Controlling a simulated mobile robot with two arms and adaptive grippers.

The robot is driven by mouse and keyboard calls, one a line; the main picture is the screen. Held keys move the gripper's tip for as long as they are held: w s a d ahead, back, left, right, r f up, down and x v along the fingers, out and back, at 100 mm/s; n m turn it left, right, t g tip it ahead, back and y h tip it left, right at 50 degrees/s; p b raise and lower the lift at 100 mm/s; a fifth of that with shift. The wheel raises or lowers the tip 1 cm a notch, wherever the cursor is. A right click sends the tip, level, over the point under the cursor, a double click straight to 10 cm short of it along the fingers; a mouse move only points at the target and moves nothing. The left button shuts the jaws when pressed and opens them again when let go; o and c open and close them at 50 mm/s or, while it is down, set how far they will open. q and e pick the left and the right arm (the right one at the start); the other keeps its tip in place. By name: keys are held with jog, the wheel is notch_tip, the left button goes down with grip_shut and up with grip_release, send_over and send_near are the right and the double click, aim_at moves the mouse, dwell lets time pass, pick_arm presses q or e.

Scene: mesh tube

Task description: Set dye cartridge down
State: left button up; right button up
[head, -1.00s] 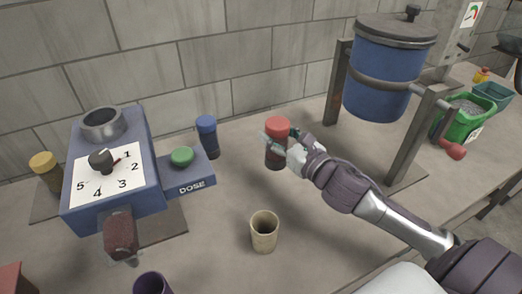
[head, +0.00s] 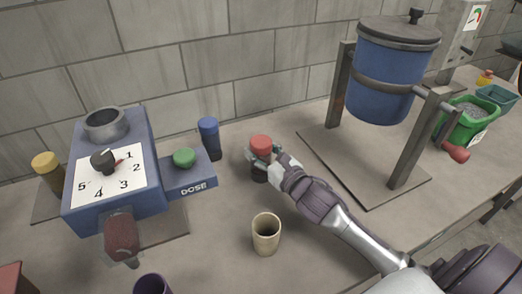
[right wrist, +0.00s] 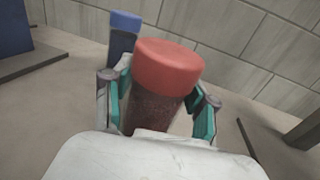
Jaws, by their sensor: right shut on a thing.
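The dye cartridge with a red cap (head: 261,146) and dark body is in my right gripper (head: 262,158), right of the blue-capped cartridge in the head view. In the right wrist view the red-capped cartridge (right wrist: 162,88) stands between the two teal-padded fingers of my right gripper (right wrist: 160,110), which are shut on it. It looks near upright. Its base is hidden by the gripper, so I cannot tell whether it touches the table. My left gripper is not in view.
A blue-capped cartridge (head: 209,138) stands by the blue dosing machine (head: 142,195) with its green button (head: 184,158). A yellow-capped cartridge (head: 47,172) is at left. A beige cup (head: 266,236) stands in front; a purple cup (head: 152,284) is at the front edge. A blue tank (head: 382,80) hangs in a frame at right.

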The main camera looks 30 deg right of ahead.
jog(key=shift+f, duration=0.2)
jog(key=o, duration=1.3)
jog(key=shift+r, duration=0.2)
jog(key=s, duration=0.4)
jog(key=s+d, duration=0.1)
jog(key=s, duration=0.3)
jog(key=s+b, duration=0.1)
jog(key=s, duration=0.3)
jog(key=shift+d, duration=0.35)
jog(key=shift+w, duration=0.1)
